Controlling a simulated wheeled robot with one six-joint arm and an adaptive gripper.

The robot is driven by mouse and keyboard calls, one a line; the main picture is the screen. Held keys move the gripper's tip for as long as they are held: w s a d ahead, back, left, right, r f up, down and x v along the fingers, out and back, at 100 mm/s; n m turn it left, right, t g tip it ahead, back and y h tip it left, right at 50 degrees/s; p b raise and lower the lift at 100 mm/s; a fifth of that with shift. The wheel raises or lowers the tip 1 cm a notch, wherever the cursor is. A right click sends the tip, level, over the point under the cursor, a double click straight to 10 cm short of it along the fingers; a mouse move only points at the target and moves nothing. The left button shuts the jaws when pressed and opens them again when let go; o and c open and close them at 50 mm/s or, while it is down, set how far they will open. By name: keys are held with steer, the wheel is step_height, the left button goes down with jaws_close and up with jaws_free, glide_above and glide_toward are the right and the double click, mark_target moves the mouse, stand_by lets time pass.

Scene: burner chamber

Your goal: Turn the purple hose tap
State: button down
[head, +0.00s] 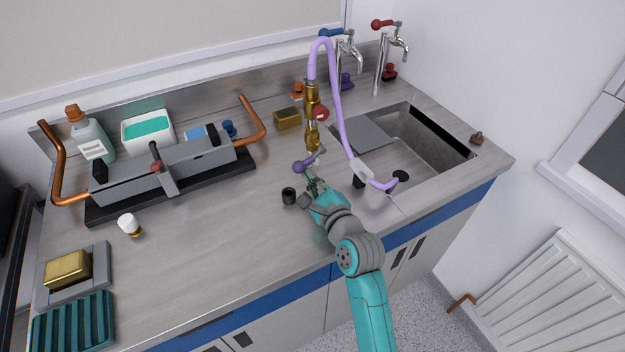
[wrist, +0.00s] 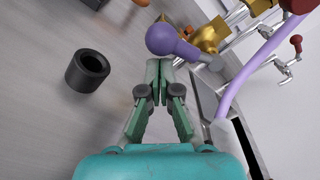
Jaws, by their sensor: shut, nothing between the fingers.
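The purple hose tap has a round purple knob (head: 299,167) on a short grey lever, at the foot of a brass fitting (head: 313,105) with a purple hose (head: 338,108) rising from it. In the wrist view the purple knob (wrist: 168,40) is just beyond my fingertips, at the upper middle. My gripper (head: 313,178) is shut and empty, with its fingertips close to the knob and lever. In the wrist view the fingers of my gripper (wrist: 159,68) meet at the tips. I cannot tell whether they touch the lever.
A black ring (head: 288,196) stands on the worktop left of my gripper. The sink (head: 440,150) lies to the right, with the hose end over it. Blue- and red-handled taps (head: 382,24) stand behind. A grey burner assembly (head: 170,170) is at the left. The front middle worktop is clear.

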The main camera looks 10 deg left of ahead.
steer(key=shift+r, duration=0.1)
steer(key=shift+s+a+r+m, duration=0.1)
steer(key=shift+a+r+m, duration=0.1)
steer(key=shift+m, duration=0.3)
steer(key=shift+s+a+r+m, duration=0.1)
steer(key=shift+r+m, duration=0.1)
steer(key=shift+m, duration=0.3)
steer(key=shift+s+a+r, duration=0.1)
steer(key=shift+r, duration=0.3)
